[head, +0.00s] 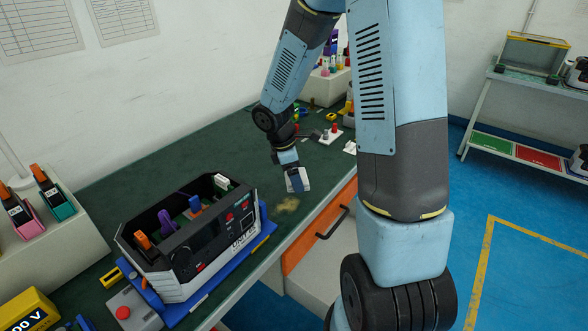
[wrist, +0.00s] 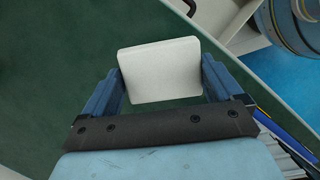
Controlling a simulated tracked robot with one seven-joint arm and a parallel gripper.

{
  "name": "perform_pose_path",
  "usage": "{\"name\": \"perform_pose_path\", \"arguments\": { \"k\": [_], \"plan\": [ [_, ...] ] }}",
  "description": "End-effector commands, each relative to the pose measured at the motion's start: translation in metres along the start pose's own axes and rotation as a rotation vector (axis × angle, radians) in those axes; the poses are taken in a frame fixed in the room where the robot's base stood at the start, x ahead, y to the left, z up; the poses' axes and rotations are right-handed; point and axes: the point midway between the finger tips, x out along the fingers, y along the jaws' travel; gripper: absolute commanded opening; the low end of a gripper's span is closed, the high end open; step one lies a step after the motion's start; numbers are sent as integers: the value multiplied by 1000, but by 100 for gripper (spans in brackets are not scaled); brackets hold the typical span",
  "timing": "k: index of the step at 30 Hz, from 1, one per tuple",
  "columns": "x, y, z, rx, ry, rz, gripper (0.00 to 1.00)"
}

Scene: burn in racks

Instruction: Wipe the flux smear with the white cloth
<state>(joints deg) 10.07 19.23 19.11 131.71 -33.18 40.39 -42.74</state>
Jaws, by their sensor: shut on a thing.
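My gripper (head: 297,180) is over the green bench top, near its front edge. It is shut on the white cloth (wrist: 160,70), a folded pad with rounded corners that sits between the two blue fingers in the wrist view. In the head view only a part of the white cloth (head: 304,178) shows beside the fingers. The flux smear (head: 287,205) is a yellowish-brown patch on the bench, just below the gripper in the head view. I cannot tell whether the cloth touches the bench. The smear does not show in the wrist view.
A black and white test unit (head: 200,245) with coloured modules stands on a blue base left of the smear. An orange drawer front (head: 318,228) with a black handle lies below the bench edge. Small parts and a red-button box (head: 332,133) stand at the back. Bare bench lies behind the unit.

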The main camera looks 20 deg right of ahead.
Motion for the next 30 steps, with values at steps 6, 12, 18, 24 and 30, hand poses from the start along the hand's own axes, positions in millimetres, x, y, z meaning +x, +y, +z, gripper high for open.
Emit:
{"name": "perform_pose_path", "arguments": {
  "k": [6,12,18,24,30],
  "plan": [
    [21,-1,-8,-7,-1,-2,69],
    [34,-1,-12,-7,-1,-1,69],
    [40,-1,-14,-6,0,0,69],
    [41,-1,-14,-5,1,1,69],
    [41,-1,-14,-5,0,1,69]
  ]
}}
